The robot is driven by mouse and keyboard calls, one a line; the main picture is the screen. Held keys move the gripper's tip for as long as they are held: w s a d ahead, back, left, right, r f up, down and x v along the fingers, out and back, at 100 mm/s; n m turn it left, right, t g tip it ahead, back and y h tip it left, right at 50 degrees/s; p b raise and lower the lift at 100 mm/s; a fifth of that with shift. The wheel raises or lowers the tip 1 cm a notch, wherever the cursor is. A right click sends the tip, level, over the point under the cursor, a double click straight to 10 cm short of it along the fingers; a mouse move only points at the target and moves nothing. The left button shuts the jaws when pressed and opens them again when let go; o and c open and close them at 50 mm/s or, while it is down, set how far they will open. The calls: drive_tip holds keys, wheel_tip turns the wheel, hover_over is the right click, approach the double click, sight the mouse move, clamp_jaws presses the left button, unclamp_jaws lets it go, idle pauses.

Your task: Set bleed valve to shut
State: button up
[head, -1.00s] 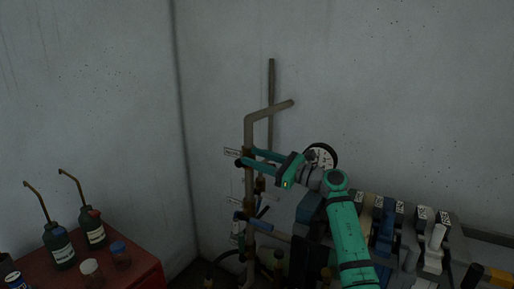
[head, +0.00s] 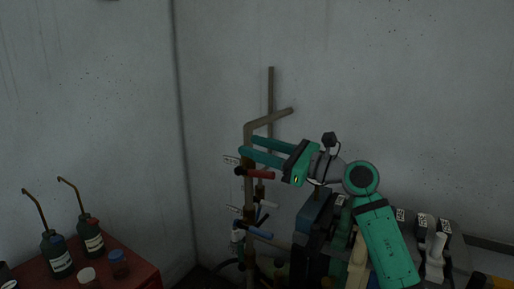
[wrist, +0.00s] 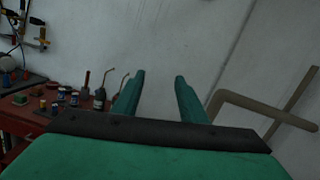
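A brown vertical pipe (head: 249,200) by the corner carries several small valves with lever handles and tags. The upper valve has a red handle (head: 258,173) pointing right, roughly level. Lower are a white handle (head: 266,204) and a blue handle (head: 258,232). The tags are too small to read, so I cannot tell which is the bleed valve. My gripper (head: 246,146) is just above the red handle in the head view, apart from it. In the wrist view my gripper (wrist: 160,76) is open, with nothing between its fingers. The valves are not visible there.
The pipe's bent top (wrist: 255,105) is right of the fingers in the wrist view. A red cabinet (head: 130,277) with oil cans (head: 92,238) and jars stands at left. Machinery with several levers (head: 435,255) is at lower right. The wall behind is bare.

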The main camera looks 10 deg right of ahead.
drive_tip(key=shift+s+r, duration=0.2)
drive_tip(key=shift+s, duration=0.25)
